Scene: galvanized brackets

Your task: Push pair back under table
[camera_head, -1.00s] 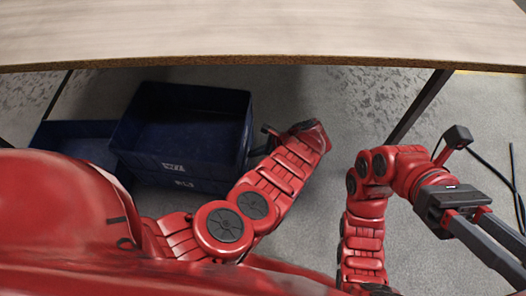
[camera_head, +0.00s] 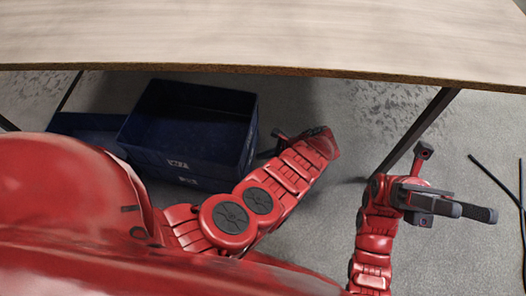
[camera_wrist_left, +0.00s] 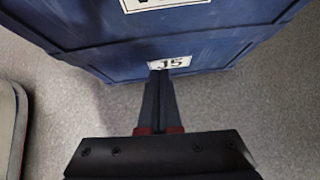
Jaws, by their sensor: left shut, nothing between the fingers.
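A deep, open blue crate (camera_head: 205,160) stands on the floor below the table (camera_head: 270,45), with two white labels on its near face. A second, lower blue crate (camera_head: 85,123) is beside it to the left, partly hidden by my body. In the left wrist view, the labelled blue wall (camera_wrist_left: 100,45) fills the top. My left gripper (camera_wrist_left: 160,74) is shut and empty, its tips at the lower label; I cannot tell whether they touch. My right gripper (camera_head: 478,211) is open and empty, away to the right.
Table legs stand at the right (camera_head: 415,130) and far left (camera_head: 70,92). Black cables (camera_head: 495,180) lie on the floor at the right.

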